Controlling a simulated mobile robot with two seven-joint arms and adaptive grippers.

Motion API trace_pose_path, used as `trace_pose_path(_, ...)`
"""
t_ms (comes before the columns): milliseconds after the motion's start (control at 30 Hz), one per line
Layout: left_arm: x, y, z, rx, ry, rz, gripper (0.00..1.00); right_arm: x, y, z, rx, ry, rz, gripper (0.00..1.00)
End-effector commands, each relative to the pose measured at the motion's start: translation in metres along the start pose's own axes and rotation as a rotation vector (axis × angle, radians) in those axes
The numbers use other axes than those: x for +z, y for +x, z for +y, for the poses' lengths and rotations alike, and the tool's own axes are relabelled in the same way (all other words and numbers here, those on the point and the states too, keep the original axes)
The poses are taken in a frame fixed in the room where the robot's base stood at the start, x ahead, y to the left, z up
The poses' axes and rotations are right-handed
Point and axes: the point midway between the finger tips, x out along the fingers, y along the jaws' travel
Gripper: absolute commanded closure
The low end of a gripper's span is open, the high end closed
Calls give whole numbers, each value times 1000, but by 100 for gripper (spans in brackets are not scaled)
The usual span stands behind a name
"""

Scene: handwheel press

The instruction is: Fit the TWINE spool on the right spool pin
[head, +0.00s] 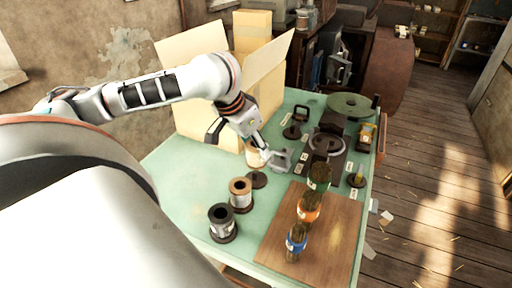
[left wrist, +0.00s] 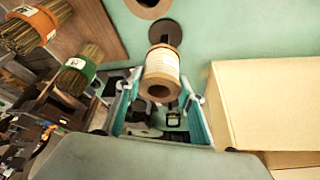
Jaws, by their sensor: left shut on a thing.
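A tan spool with a pale label (head: 254,155) is held in my left gripper (head: 270,159), just above the green table. Its writing is too small to read. In the left wrist view the spool (left wrist: 161,72) sits between the two fingers (left wrist: 160,98), its hollow end facing the camera. A dark round base (head: 257,180) stands empty just in front of it. A dark disc with a short upright pin (head: 356,180) stands at the right table edge, and another (head: 292,131) stands left of the black press (head: 322,146). I cannot tell which is the right spool pin. My right gripper is out of view.
Two more spools, one brown-ended (head: 240,195) and one dark (head: 222,223), stand front left. Several banded bundles stand on or beside the wooden board (head: 330,240). An open cardboard box (head: 187,98) is behind my left arm. A green disc (head: 350,106) lies at the back.

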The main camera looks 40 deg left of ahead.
Motion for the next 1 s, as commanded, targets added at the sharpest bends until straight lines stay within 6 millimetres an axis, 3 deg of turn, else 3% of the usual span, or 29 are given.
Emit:
trace_pose_path(633, 12, 28, 0, 0, -1, -3, 86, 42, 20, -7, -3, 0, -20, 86)
trace_pose_path(1000, 22, 48, 0, -1, -2, -1, 86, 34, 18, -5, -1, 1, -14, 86)
